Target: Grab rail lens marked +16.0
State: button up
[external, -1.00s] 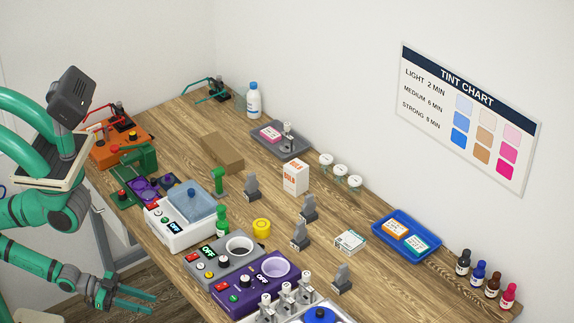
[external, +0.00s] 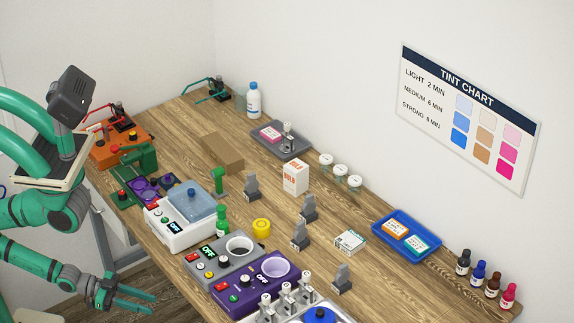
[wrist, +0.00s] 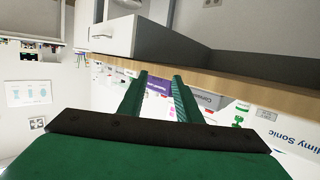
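I cannot read a +16.0 mark on anything, so I cannot tell which thing is the rail lens. Several small grey stands with dark upright tops are on the bench: one near the middle (external: 252,187), two further right (external: 309,208) (external: 300,236), and one nearer the front (external: 342,279). Several pale clip-like posts (external: 285,297) stand by a white tray at the bottom edge, partly cut off. My gripper (external: 150,303) is off the bench's left front side, low and away from these things. In the wrist view my gripper (wrist: 160,76) has its fingers apart, with nothing between them.
The wooden bench (external: 370,218) holds a purple device (external: 247,296), a grey device (external: 207,264), a white bath with blue lid (external: 188,202), a blue tray (external: 379,233) and bottles (external: 480,270). The wrist view shows a wooden edge (wrist: 220,83) and grey drawer-like box (wrist: 112,37).

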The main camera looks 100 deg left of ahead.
jog(key=o, duration=0.4)
jog(key=shift+c, duration=0.2)
